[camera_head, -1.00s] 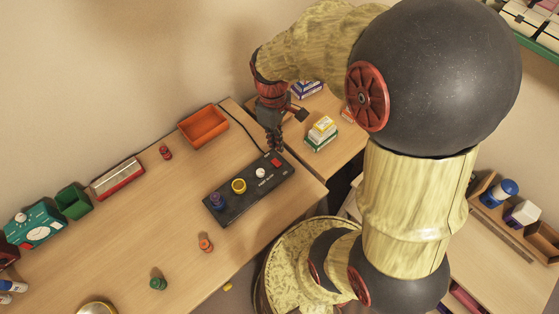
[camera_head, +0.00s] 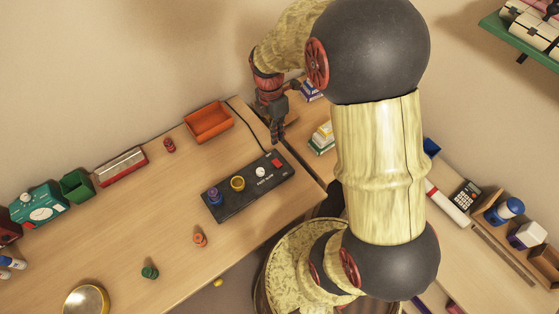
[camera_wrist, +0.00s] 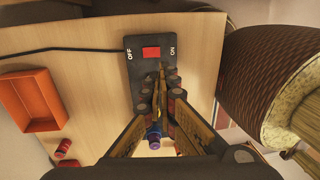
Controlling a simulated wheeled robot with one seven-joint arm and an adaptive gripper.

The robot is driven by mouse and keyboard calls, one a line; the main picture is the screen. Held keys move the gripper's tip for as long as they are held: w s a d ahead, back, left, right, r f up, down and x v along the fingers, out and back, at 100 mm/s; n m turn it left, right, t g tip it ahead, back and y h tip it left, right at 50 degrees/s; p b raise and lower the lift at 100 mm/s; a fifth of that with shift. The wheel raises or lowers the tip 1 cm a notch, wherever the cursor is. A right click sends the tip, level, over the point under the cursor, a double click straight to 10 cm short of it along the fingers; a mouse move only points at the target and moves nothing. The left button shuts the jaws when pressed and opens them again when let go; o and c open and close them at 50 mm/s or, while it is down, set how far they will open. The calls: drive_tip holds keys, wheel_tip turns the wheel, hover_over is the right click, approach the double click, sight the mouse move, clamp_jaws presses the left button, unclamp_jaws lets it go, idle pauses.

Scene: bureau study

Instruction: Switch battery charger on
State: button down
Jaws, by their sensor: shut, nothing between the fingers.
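The battery charger (camera_head: 228,204) is a black panel lying on the wooden desk. Its red switch (camera_head: 277,163) is at the far right end, and the switch also shows in the wrist view (camera_wrist: 151,53) between the words OFF on the left and ON on the right. I cannot tell which way the switch is set. A blue and purple battery (camera_head: 214,197) stands at the charger's left end, beside a yellow ring (camera_head: 238,183) and a white round part (camera_head: 261,172). My gripper (camera_head: 278,138) is shut and empty, with its tips close by the switch (camera_wrist: 160,70); contact is unclear.
An orange tray (camera_head: 208,122) stands behind the charger, with a black cable nearby. Small boxes (camera_head: 322,138) are right of my gripper. The desk in front of the charger is mostly clear.

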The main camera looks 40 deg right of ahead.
sight(280, 167)
drive_tip(key=f+b, duration=0.1)
drive_tip(key=f, duration=0.3)
drive_tip(key=s+f+b, duration=0.1)
drive_tip(key=f+b, duration=0.1)
drive_tip(key=f, duration=0.3)
drive_tip(key=f+b, duration=0.1)
drive_tip(key=f, duration=0.3)
drive_tip(key=shift+s+f+b, duration=0.3)
drive_tip(key=shift+s+f, duration=0.05)
drive_tip(key=shift+f, duration=0.1)
drive_tip(key=shift+s+f+p, duration=0.1)
drive_tip(key=shift+f+p, duration=0.25)
drive_tip(key=shift+f, duration=0.05)
drive_tip(key=shift+r, duration=0.1)
drive_tip(key=shift+w+r+p, duration=0.25)
drive_tip(key=shift+w+p, duration=0.1)
drive_tip(key=shift+w, duration=0.35)
